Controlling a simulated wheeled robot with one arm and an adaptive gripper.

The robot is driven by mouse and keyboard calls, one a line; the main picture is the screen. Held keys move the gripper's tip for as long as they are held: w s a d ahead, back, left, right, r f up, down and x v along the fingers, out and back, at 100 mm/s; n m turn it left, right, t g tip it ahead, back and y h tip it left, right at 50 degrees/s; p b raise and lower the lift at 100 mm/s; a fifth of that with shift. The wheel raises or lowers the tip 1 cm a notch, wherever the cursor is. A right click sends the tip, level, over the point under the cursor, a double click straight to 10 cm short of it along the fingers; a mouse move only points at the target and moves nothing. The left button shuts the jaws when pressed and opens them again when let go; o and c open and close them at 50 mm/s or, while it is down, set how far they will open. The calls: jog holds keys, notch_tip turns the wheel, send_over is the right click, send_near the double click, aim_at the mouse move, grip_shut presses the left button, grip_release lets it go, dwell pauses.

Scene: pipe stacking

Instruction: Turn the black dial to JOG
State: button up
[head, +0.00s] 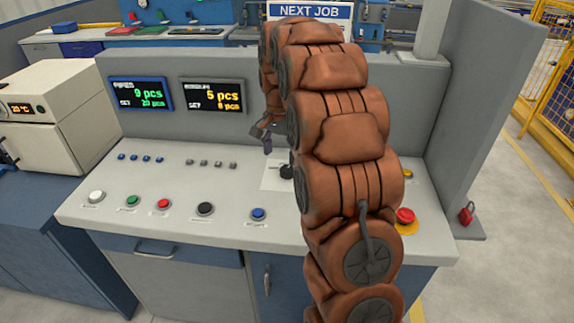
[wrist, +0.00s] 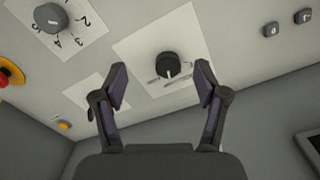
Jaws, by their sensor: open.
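The black dial (wrist: 168,65) sits on a white label plate (wrist: 135,50) on the sloped panel. Its white pointer mark points down in the wrist view, and the lettering around it is too blurred to read. The dial also shows in the head view (head: 287,172), partly hidden by my arm. My gripper (wrist: 162,84) is open and empty. In the wrist view the dial appears between and just beyond the two fingertips, with no visible contact. In the head view my gripper (head: 262,138) hangs above the panel, up and left of the dial.
A grey numbered dial (wrist: 50,18) and a red emergency stop (head: 405,216) are nearby. Several push buttons, including a blue one (head: 258,213), line the panel's front. Two displays (head: 213,95) stand on the upright back wall. My arm covers the panel's right middle.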

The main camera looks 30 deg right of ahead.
jog(key=m, duration=0.2)
send_over(287, 168)
jog(key=shift+s+f, duration=0.15)
jog(key=shift+f, duration=0.6)
jog(key=shift+f+p, duration=1.35)
jog(key=shift+f, duration=2.5)
jog(key=shift+c, duration=0.3)
jog(key=c, duration=1.1)
